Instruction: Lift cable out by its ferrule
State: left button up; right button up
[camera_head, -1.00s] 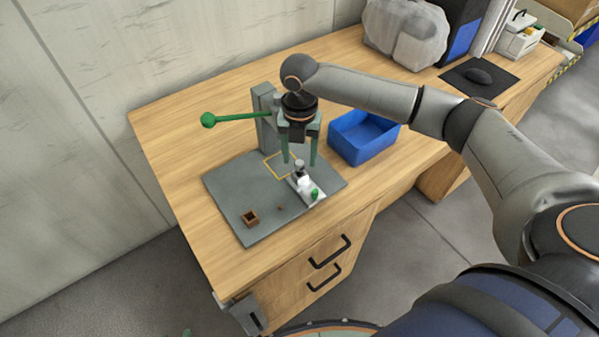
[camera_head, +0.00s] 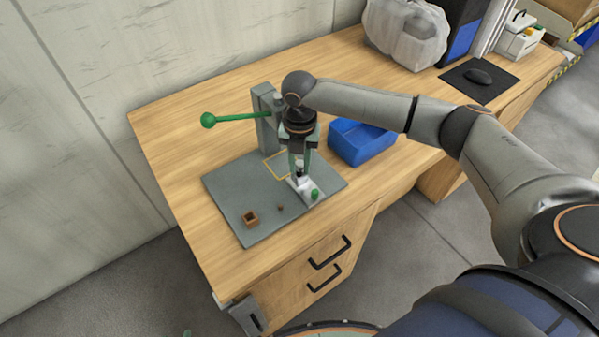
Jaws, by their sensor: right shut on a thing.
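My right gripper (camera_head: 299,172) points down over the grey plate (camera_head: 228,189). Its green fingers are shut on the small upright grey and black piece, which I take for the cable's ferrule (camera_head: 299,167). This piece stands at the white fixture (camera_head: 305,187), which has a green knob (camera_head: 315,195) at its front. The fingers hide much of the piece, and I cannot make out the rest of the cable. My left gripper is not in view.
A grey post (camera_head: 264,118) with a long green-knobbed lever (camera_head: 236,118) stands behind the gripper. A blue bin (camera_head: 362,143) is close on the right. A small brown square box (camera_head: 250,219) sits at the plate's front left. The left of the wooden desk (camera_head: 165,128) is clear.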

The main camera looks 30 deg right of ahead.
aim_at(299, 162)
grip_shut()
jog(key=shift+r, duration=0.55)
notch_tip(299, 162, up, 2)
jog(key=shift+r, duration=0.2)
jog(key=s+a+r+p, duration=0.1)
jog(key=s+a+r, duration=0.7)
jog(key=s, duration=0.3)
jog(key=shift+s+r, duration=0.2)
jog(key=shift+r, duration=0.55)
jog(key=shift+p, duration=0.7)
